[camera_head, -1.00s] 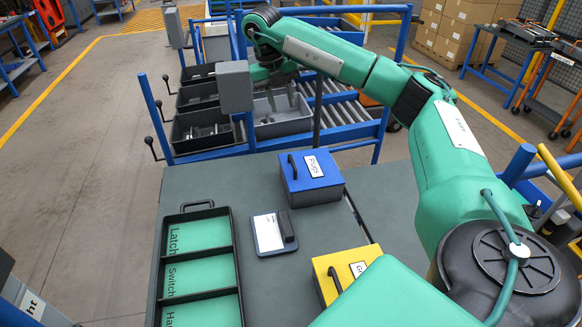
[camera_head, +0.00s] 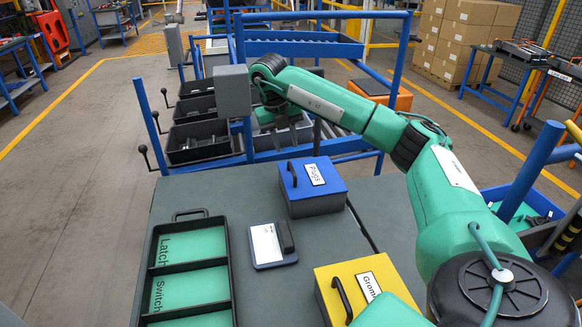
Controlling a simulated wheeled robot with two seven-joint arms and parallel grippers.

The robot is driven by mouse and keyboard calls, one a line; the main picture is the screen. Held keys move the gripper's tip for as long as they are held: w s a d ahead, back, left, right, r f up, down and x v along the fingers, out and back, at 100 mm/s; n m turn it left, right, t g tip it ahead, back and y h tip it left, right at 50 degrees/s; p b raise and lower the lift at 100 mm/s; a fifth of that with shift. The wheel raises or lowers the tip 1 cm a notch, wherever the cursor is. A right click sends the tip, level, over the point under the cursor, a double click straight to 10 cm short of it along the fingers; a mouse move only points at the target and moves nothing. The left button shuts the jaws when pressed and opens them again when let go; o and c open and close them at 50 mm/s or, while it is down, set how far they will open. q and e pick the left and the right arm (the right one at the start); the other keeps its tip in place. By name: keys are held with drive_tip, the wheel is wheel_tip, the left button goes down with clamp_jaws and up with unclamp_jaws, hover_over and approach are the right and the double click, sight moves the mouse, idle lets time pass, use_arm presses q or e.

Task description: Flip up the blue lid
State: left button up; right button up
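The blue lid (camera_head: 307,174) lies flat and closed on a grey box labelled "Plugs" (camera_head: 318,206), on the dark table. It has a black handle (camera_head: 292,174) near its left edge. My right arm comes in from the right and reaches over the far side of the table. My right gripper (camera_head: 283,134) is beyond the box, up and left of the lid in the picture, and not touching it. Its small fingers point down and look apart, with nothing seen between them. My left gripper is not in view.
A yellow-lidded box (camera_head: 366,280) is nearer, beside my arm. Grey bins (camera_head: 198,140) and a blue-framed roller rack (camera_head: 300,45) stand behind.

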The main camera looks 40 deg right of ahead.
sight(293, 170)
drive_tip(key=f, duration=0.2)
drive_tip(key=d+f, duration=0.1)
drive_tip(key=f, duration=0.2)
drive_tip(key=f+p, duration=0.1)
drive_tip(key=f, duration=0.2)
drive_tip(key=shift+s+d, duration=0.2)
drive_tip(key=shift+s, duration=0.2)
clamp_jaws()
